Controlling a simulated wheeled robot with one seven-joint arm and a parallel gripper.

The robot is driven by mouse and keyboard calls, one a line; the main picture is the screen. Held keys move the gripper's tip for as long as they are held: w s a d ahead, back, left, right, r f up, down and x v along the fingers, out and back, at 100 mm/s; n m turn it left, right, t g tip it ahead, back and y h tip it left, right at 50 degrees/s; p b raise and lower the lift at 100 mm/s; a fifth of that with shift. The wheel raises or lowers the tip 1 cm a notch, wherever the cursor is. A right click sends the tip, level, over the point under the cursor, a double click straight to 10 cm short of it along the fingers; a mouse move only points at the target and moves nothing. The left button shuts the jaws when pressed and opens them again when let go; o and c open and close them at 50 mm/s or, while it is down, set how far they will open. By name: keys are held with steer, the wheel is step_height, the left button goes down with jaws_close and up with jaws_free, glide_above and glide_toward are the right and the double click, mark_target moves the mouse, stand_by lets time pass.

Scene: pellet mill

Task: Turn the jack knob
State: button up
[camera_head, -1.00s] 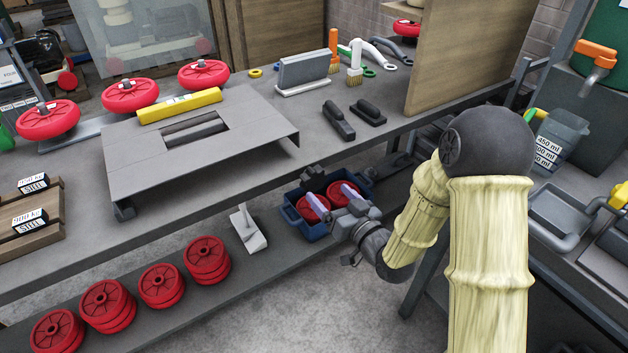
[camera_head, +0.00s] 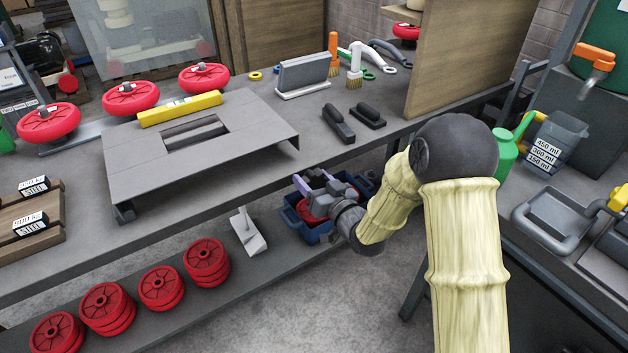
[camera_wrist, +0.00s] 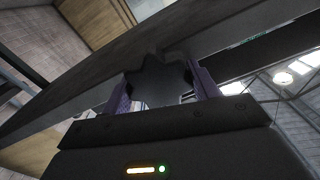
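The jack knob is a dark, star-shaped knob (camera_wrist: 158,80) under the bench edge. In the wrist view it sits between the two purple fingers of my gripper (camera_wrist: 160,92). The fingers stand apart on either side of it; I cannot tell whether either touches it. In the head view my gripper (camera_head: 317,182) is just below the front edge of the bench (camera_head: 265,185), pointing up. There the knob is mostly hidden by the fingers.
A blue crate (camera_head: 291,219) with red wheels is below my gripper. A grey metal stand (camera_head: 232,160) with a yellow bar (camera_head: 180,108) is on the bench. Stacked red wheels (camera_head: 206,262) line the lower shelf. A side table with a measuring jug (camera_head: 556,143) is at the right.

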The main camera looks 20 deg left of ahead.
steer(key=shift+c, duration=1.1)
steer(key=shift+n+b, duration=0.3)
steer(key=shift+b, duration=0.2)
steer(key=n+b, duration=0.1)
steer(key=b, duration=0.1)
steer(key=n+b, duration=0.3)
steer(key=n, duration=0.1)
steer(key=shift+f+b, duration=0.25)
steer(key=shift+b, duration=0.15)
steer(key=n+b, duration=0.3)
steer(key=shift+s+a+n+b, duration=0.1)
steer(key=shift+s+n+b, duration=0.05)
steer(key=shift+n+b, duration=0.2)
steer(key=n+b, duration=0.2)
steer(key=shift+r+b, duration=0.1)
steer(key=shift+b, duration=0.2)
steer(key=shift+n, duration=0.25)
steer(key=o, duration=1)
steer(key=shift+r, duration=0.1)
